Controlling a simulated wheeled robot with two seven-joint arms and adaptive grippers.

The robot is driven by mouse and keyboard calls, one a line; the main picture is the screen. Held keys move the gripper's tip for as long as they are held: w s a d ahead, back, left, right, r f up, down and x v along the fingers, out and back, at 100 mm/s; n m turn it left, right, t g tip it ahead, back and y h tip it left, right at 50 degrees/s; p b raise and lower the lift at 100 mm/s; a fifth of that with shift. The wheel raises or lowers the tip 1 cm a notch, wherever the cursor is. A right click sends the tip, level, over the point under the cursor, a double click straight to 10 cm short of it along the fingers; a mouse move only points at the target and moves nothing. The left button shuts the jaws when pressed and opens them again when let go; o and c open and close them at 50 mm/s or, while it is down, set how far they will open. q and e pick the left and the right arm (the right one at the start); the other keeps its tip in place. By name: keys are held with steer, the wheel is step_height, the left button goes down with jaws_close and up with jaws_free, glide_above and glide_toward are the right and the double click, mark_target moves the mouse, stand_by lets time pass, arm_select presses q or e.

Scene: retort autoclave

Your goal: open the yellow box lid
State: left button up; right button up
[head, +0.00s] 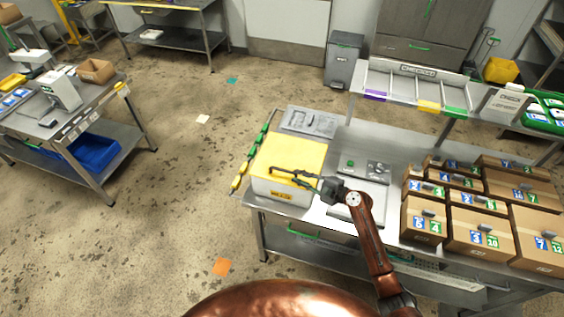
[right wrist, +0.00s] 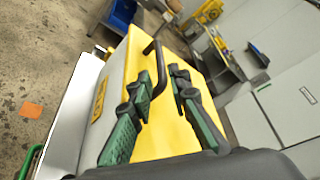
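The yellow box has a pale body (head: 284,191) and a flat yellow lid (head: 300,153), which looks closed. It stands at the left end of the metal table. A dark bar handle rises from the lid; in the right wrist view the handle (right wrist: 158,62) arches above the yellow top. My right gripper (head: 303,178) is over the front right of the lid, at the handle. In the right wrist view its green-padded fingers (right wrist: 160,84) are apart, with the handle's near end between the tips. Contact cannot be told. My left gripper is out of view.
A grey panel (head: 310,122) lies behind the box, and a control panel (head: 365,168) is to its right. Several cardboard boxes (head: 478,229) fill the table's right side. A shelf with coloured markers (head: 412,97) stands behind. Floor on the left is open.

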mark_target(284, 171)
steer(key=shift+w+a, duration=0.2)
steer(key=shift+w, duration=0.1)
steer(key=x, duration=0.4)
steer(key=shift+s+a+r+p, duration=0.15)
steer(key=shift+s+a+p, duration=0.05)
steer(key=shift+a+p, duration=0.1)
steer(key=shift+x, duration=1.25)
steer(key=shift+w, duration=0.15)
steer(key=shift+w+a+f, duration=0.1)
steer(key=shift+a+f, duration=0.05)
steer(key=shift+f, duration=0.05)
jaws_close()
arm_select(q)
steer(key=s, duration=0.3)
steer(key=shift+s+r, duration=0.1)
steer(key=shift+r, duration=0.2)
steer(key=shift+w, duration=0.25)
